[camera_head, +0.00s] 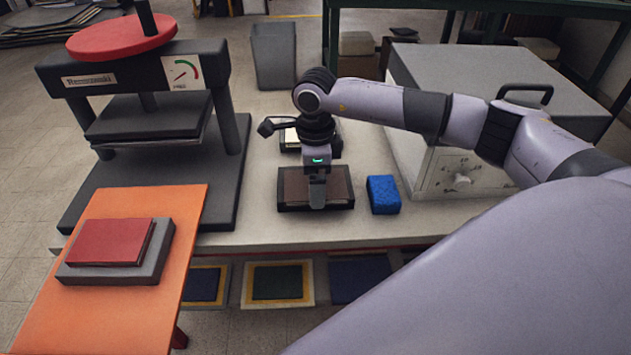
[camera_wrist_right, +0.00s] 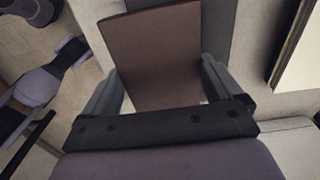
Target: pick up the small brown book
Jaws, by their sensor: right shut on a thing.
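The small brown book (camera_head: 294,184) is at the middle of the worktable in the head view, over a dark grey slab (camera_head: 286,207). My right gripper (camera_head: 317,203) reaches down onto it from the back. In the right wrist view the brown book (camera_wrist_right: 152,50) sits between the two fingers of my right gripper (camera_wrist_right: 162,84), one along each side. The gripper is shut on the book. I cannot tell whether the book touches the slab or is a little above it. My left gripper is not in view.
A blue block (camera_head: 383,195) lies close to the right of the book. A press with a red wheel (camera_head: 124,36) stands at left, and a grey box with a handle (camera_head: 468,165) at right. An orange board (camera_head: 60,325) holds a red book (camera_head: 110,241) on a grey slab.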

